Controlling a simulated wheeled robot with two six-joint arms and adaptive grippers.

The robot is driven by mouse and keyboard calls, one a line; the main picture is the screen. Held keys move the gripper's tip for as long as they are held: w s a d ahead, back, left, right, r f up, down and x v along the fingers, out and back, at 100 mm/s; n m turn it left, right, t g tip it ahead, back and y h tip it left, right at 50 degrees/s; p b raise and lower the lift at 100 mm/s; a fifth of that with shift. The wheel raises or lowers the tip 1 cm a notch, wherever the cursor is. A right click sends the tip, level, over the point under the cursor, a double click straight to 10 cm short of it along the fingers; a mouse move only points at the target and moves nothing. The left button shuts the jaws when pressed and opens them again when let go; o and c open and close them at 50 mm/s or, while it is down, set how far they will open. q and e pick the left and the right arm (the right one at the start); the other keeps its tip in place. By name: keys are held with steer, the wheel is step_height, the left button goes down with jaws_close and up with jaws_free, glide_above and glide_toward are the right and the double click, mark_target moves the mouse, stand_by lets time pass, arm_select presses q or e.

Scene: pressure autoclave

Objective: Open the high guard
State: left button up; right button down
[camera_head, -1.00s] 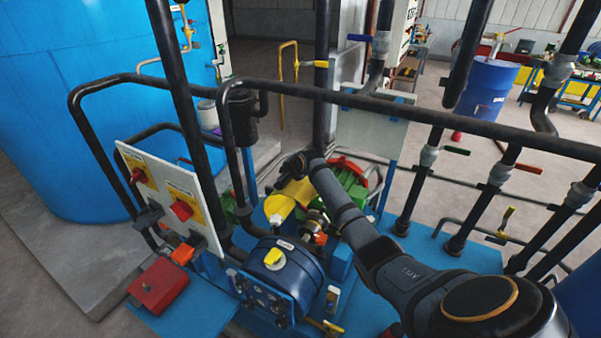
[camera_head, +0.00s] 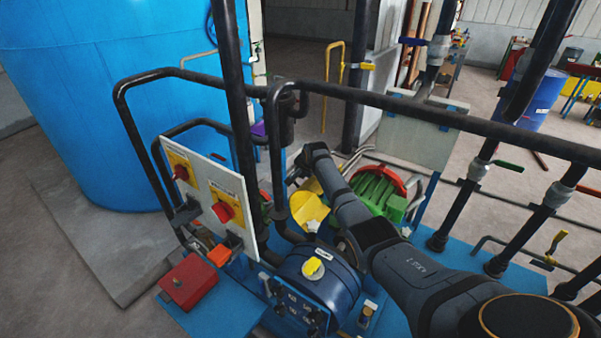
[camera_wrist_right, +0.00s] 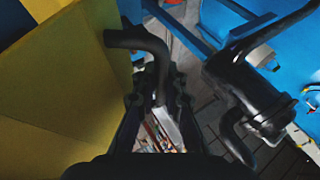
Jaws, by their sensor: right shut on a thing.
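The yellow guard (camera_head: 309,209) sits low on the machine between the blue round housing and the green motor, partly hidden by my right arm. In the right wrist view its broad flat yellow side (camera_wrist_right: 75,80) fills the left. My right gripper (camera_wrist_right: 162,92) is shut on a black bent handle (camera_wrist_right: 138,40) that reaches toward the yellow guard. In the head view the right gripper's fingers are hidden behind my arm. My left gripper is not in view.
A black pipe rail (camera_head: 400,107) crosses above my right arm. The blue round housing (camera_head: 318,276) and green motor (camera_head: 376,194) stand close by. A white switch panel (camera_head: 212,196) and a red box (camera_head: 188,282) are on the left.

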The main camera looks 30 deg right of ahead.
steer(key=shift+w+r, duration=0.1)
steer(key=shift+r, duration=0.1)
steer(key=c, duration=1.7)
jaws_free()
steer(key=shift+c, duration=0.2)
steer(key=shift+o, duration=0.3)
steer(key=shift+f, duration=0.1)
steer(key=v, duration=1.2)
steer(key=shift+d, duration=0.1)
